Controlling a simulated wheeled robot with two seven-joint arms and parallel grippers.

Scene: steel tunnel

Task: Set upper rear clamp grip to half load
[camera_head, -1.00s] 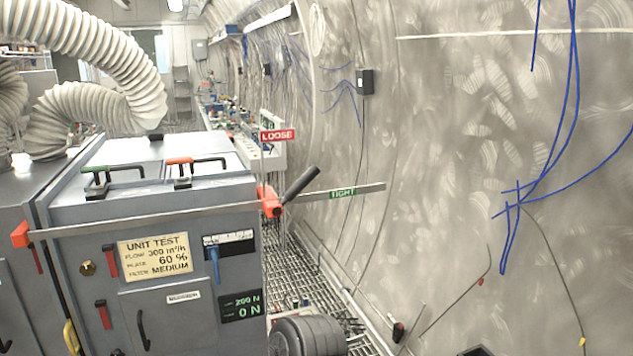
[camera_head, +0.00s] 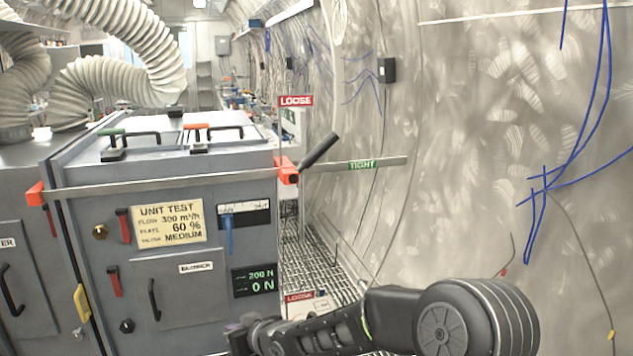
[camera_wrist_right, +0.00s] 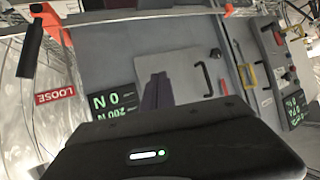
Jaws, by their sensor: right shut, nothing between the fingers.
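The upper clamp has an orange body (camera_head: 287,171) at the right end of a flat metal bar (camera_head: 170,187) across the grey unit. Its black lever (camera_head: 320,151) slants up to the right, between a red LOOSE sign (camera_head: 296,101) and a green TIGHT sign (camera_head: 362,165). A display (camera_head: 254,280) reads 200 N above 0 N. My right gripper (camera_head: 238,340) is low in front of the unit, below the display and apart from the lever. Its fingers (camera_wrist_right: 157,92) are shut and empty. My left gripper is out of view.
A second LOOSE sign (camera_head: 299,297) sits low beside the unit. The unit's front carries a yellow UNIT TEST plate (camera_head: 169,225), a blue lever (camera_head: 228,235), red handles and a black door handle (camera_head: 154,300). The curved tunnel wall (camera_head: 460,200) stands right, with blue cables.

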